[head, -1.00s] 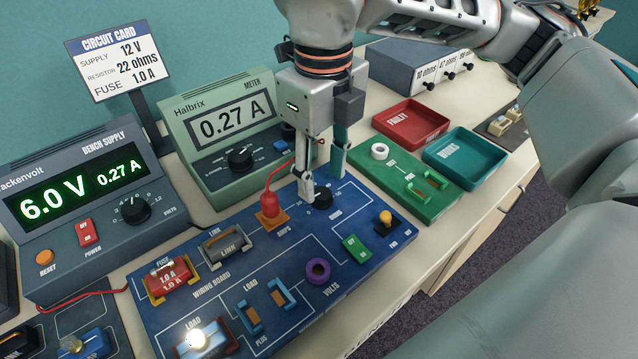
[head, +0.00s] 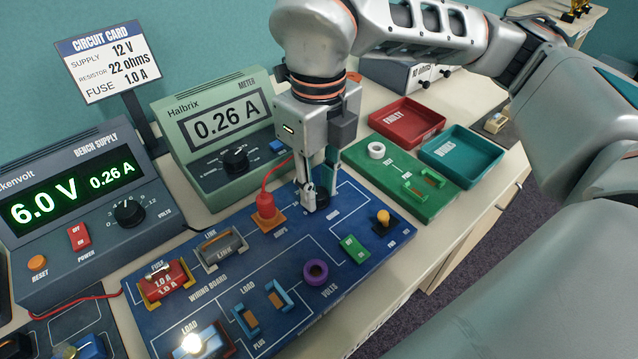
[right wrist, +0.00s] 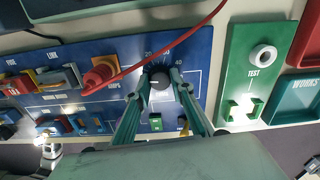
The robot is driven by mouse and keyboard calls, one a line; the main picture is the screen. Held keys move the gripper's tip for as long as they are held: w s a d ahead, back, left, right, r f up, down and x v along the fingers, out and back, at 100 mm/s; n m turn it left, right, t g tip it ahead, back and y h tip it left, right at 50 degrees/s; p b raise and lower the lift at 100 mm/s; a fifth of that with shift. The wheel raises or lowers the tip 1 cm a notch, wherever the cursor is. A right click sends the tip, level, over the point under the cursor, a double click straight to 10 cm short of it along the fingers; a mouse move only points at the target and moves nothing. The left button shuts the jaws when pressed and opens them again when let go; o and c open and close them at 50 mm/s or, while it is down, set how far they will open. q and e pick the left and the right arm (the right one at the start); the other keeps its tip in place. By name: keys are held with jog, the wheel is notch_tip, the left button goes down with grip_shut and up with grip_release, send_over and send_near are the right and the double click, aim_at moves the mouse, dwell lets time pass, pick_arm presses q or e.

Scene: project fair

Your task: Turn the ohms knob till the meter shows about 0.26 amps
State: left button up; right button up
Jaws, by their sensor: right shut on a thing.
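The black ohms knob (head: 318,197) stands on the blue wiring board (head: 210,305), partly hidden by my right gripper (head: 318,205) in the head view. In the right wrist view the knob (right wrist: 160,79) sits between the fingertips of my right gripper (right wrist: 163,80), which is shut on it. The green Halbrix meter (head: 185,145) reads 0.26 A. The bench supply (head: 50,240) reads 6.0 V and 0.26 A. My left gripper is not in view.
A red plug with a red lead (head: 265,206) stands on the board close left of my gripper. A green test board (head: 440,198), red tray (head: 408,108) and teal tray (head: 490,171) lie to the right. A circuit card (head: 113,65) stands behind.

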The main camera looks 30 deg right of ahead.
aim_at(319, 193)
jog(key=shift+m, duration=0.6)
jog(key=o, duration=1.1)
jog(key=shift+r, duration=0.15)
notch_tip(319, 193, up, 12)
